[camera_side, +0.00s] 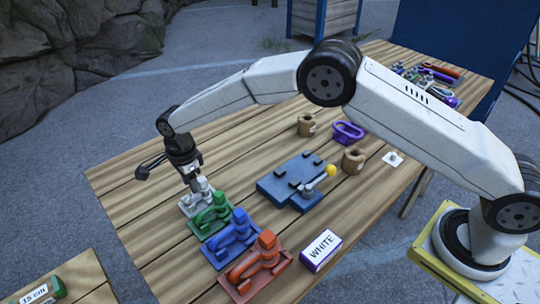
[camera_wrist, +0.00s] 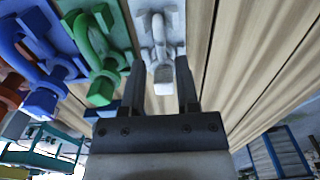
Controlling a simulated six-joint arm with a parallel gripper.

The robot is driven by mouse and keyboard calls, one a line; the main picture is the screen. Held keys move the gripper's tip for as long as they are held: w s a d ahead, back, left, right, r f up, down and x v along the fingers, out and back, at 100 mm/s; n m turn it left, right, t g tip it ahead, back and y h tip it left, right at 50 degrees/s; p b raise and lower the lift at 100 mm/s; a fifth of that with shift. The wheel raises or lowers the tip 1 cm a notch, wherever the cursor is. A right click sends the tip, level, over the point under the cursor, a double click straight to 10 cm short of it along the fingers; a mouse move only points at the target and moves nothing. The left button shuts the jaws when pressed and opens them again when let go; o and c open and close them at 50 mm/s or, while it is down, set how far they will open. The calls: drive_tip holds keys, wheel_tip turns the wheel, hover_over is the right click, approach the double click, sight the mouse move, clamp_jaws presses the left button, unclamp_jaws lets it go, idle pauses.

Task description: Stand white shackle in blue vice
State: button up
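The white shackle (camera_side: 199,190) rests on a pale plate at the left end of a row of shackles; it also shows in the wrist view (camera_wrist: 161,48). My gripper (camera_side: 190,177) is right above it, pointing down. In the wrist view its two fingers (camera_wrist: 161,74) are apart, one on each side of the shackle's near end, with a visible gap at the left finger. The right finger looks very close; I cannot tell whether it touches. The blue vice (camera_side: 277,193) lies flat in the middle of the table, with a lever ending in a yellow knob (camera_side: 331,170). Nothing stands in it.
Green (camera_side: 208,220), blue (camera_side: 235,230) and orange-red (camera_side: 262,262) shackles on matching plates run beside the white one. A "WHITE" sign (camera_side: 320,250) stands at the front. Wooden cups (camera_side: 353,161) and a purple ring-shaped item (camera_side: 348,132) are behind the vice. Tools lie at the far end.

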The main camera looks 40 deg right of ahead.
drive_tip(key=shift+f, duration=1.6)
clamp_jaws()
drive_tip(key=shift+r, duration=0.15)
idle(0.5)
drive_tip(key=shift+r, duration=2.4)
